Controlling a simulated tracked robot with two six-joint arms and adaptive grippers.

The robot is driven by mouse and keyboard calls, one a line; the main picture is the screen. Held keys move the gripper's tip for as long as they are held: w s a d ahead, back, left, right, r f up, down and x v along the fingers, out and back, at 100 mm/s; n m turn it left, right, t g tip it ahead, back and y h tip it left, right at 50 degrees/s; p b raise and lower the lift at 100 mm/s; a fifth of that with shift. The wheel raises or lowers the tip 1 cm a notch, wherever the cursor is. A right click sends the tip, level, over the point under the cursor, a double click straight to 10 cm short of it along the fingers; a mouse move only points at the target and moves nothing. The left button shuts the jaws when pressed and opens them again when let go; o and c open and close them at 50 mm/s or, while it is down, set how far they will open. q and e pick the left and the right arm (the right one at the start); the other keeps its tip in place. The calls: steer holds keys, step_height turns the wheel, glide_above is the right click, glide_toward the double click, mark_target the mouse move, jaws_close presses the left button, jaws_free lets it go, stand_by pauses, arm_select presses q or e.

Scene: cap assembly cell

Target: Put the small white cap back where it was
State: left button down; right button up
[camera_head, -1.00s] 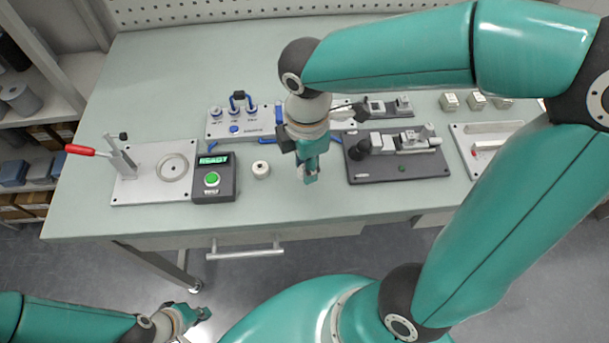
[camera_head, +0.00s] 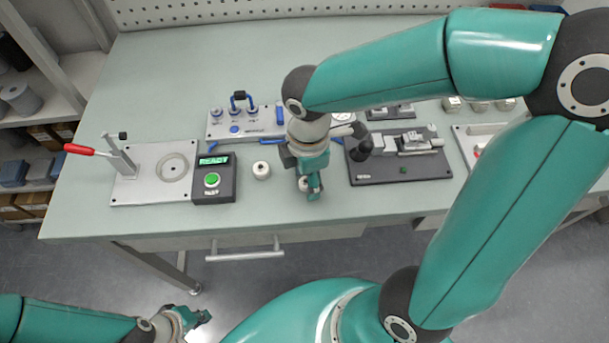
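A small white round piece (camera_head: 261,170) stands on the bench just right of the black box with the green button; it looks like a cap, with a darker spot on top. My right gripper (camera_head: 312,187) points down over the front part of the bench, to the right of that piece and apart from it. A small pale rounded patch shows at its fingertips; I cannot tell whether it is a held cap or part of the gripper. My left gripper (camera_head: 196,318) is low in front of the bench, away from everything on it; its finger opening is unclear.
The button box (camera_head: 213,181) reads READY. Left of it is a plate (camera_head: 134,193) with a round ring and a red-handled lever clamp. Behind stands a panel with blue knobs (camera_head: 234,129). A dark fixture plate (camera_head: 384,174) lies right of my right gripper. The bench's back left is clear.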

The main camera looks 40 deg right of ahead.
steer(key=shift+r, duration=0.25)
step_height(320, 180, up, 12)
steer(key=p, duration=0.1)
steer(key=shift+p, duration=0.4)
stand_by(0.3)
